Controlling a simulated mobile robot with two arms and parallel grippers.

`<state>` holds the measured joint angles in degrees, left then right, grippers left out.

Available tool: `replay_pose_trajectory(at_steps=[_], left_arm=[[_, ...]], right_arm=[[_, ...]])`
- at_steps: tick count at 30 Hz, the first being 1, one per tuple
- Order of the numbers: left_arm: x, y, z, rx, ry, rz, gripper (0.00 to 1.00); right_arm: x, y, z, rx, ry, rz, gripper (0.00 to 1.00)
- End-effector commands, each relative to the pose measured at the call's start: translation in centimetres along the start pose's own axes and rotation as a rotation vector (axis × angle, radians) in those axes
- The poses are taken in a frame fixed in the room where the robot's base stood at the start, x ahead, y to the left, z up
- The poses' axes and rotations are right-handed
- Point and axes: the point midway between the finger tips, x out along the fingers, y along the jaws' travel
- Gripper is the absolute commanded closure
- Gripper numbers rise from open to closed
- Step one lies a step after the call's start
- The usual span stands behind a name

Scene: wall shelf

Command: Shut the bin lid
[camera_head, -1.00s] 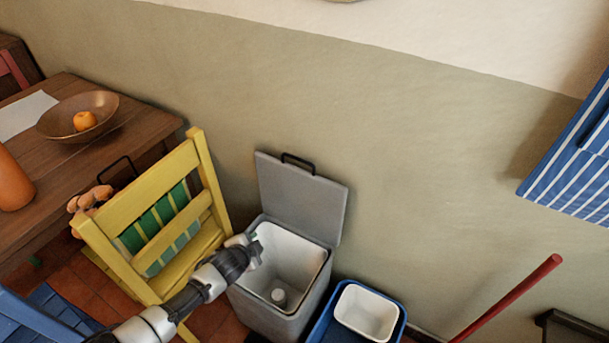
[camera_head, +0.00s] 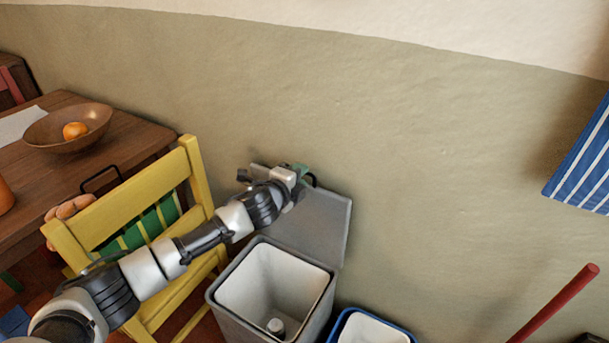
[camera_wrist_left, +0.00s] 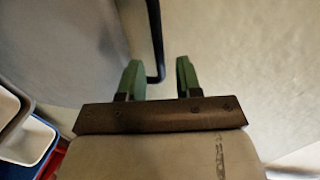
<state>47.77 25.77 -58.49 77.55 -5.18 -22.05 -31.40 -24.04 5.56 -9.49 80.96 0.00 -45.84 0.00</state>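A grey bin (camera_head: 222,313) with a white inside stands against the wall, and a small white object (camera_head: 276,327) lies at its bottom. Its grey lid (camera_head: 318,222) is raised upright at the back, near the wall. My left gripper (camera_head: 303,172) is at the lid's top edge and covers part of the lid and its black handle. In the left wrist view my left gripper (camera_wrist_left: 160,75) has two green fingers apart, with the black handle (camera_wrist_left: 155,45) showing between them and no finger visibly pressed on it. My right gripper is not in view.
A yellow chair (camera_head: 130,206) stands left of the bin, below my left arm. A wooden table (camera_head: 120,133) with a bowl (camera_head: 95,120) is farther left. A blue tub (camera_head: 338,323) with a white container (camera_head: 370,330) is right of the bin. A red pole (camera_head: 555,303) leans at right.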

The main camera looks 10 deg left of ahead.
Motion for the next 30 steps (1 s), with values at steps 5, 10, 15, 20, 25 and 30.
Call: replay_pose_trajectory(at_steps=[5, 10, 15, 20, 25, 30], left_arm=[[2.2, 0.1, 0.0, -0.002, -0.001, 0.000, 0.66], [2.9, 0.0, 0.0, -0.002, 0.000, 0.000, 0.66], [3.0, 0.0, 0.0, -0.002, 0.000, 0.000, 0.66], [3.0, 0.0, 0.0, -0.002, 0.000, 0.000, 0.76], [3.0, 0.0, 0.0, -0.002, 0.000, 0.000, 1.00], [3.0, 0.0, 0.0, -0.002, 0.000, 0.001, 1.00]], right_arm=[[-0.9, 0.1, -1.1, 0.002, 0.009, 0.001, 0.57], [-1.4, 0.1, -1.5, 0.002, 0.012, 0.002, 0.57], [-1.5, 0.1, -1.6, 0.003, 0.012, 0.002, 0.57], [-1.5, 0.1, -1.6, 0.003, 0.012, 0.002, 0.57], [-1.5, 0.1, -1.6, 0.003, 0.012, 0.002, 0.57], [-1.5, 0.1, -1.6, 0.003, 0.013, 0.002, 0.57]])
